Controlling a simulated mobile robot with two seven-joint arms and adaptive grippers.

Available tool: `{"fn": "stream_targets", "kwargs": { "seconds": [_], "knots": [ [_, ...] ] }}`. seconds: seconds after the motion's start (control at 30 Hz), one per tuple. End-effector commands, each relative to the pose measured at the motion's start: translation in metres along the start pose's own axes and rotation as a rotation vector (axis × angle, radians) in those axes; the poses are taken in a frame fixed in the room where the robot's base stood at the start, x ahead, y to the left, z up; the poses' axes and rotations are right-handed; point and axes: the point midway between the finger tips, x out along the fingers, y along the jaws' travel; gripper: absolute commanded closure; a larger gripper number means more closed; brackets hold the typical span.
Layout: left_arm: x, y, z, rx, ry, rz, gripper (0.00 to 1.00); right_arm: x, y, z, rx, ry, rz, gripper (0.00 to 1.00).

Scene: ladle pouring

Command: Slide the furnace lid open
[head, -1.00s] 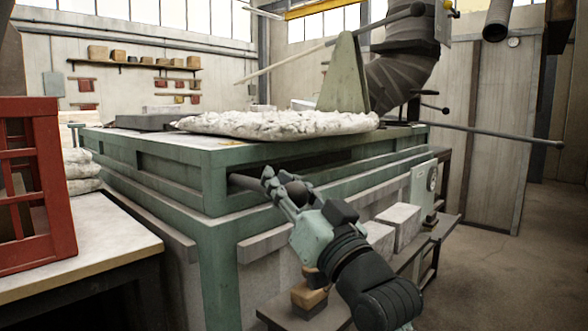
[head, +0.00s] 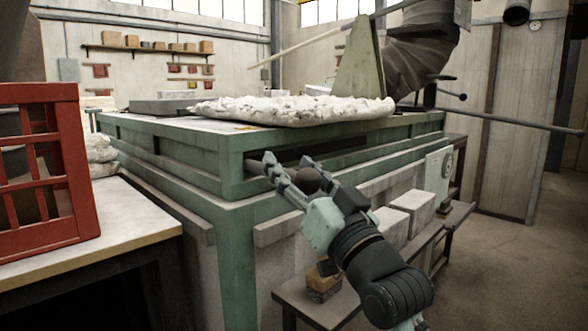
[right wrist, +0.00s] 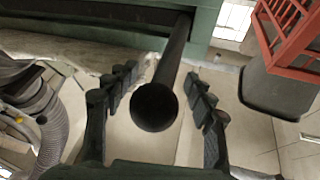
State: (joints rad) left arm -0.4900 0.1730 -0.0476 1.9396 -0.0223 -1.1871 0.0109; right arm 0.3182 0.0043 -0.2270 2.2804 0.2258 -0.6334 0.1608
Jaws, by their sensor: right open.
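The furnace (head: 232,215) is a green-framed box with a lumpy white layer (head: 290,110) on top. I cannot tell which part is the lid. A dark handle bar (right wrist: 176,50) ends in a round black knob (right wrist: 155,107); the knob also shows at the furnace's front slot in the head view (head: 307,181). My right gripper (right wrist: 162,73) is open at the handle, one finger on each side of the bar, with visible gaps. The knob sits between the fingers towards the palm. My left gripper is not in view.
A red crate (head: 84,160) stands on a pale-topped table (head: 120,222) at the left. Pale blocks (head: 415,204) lie on a low bench (head: 300,300) along the furnace's right side. A long rod (head: 510,121) sticks out to the right. The floor at the right is clear.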

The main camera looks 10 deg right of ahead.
Motion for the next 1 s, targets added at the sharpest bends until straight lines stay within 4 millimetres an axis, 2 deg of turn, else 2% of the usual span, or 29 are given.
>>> {"fn": "stream_targets", "kwargs": {
  "seconds": [0.17, 0.43, 0.6, 1.0],
  "knots": [
    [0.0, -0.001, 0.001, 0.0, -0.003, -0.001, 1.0, -0.007, 0.001, 0.0, 0.0, 0.0, 0.002, 0.45],
    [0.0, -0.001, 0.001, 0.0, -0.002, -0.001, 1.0, -0.051, 0.0, 0.001, -0.002, -0.002, 0.0, 0.45],
    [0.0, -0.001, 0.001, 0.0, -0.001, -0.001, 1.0, -0.071, 0.0, 0.001, -0.001, -0.002, 0.001, 0.45],
    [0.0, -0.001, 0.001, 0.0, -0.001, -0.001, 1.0, -0.075, 0.001, 0.001, -0.001, -0.002, 0.002, 0.45]
  ]
}}
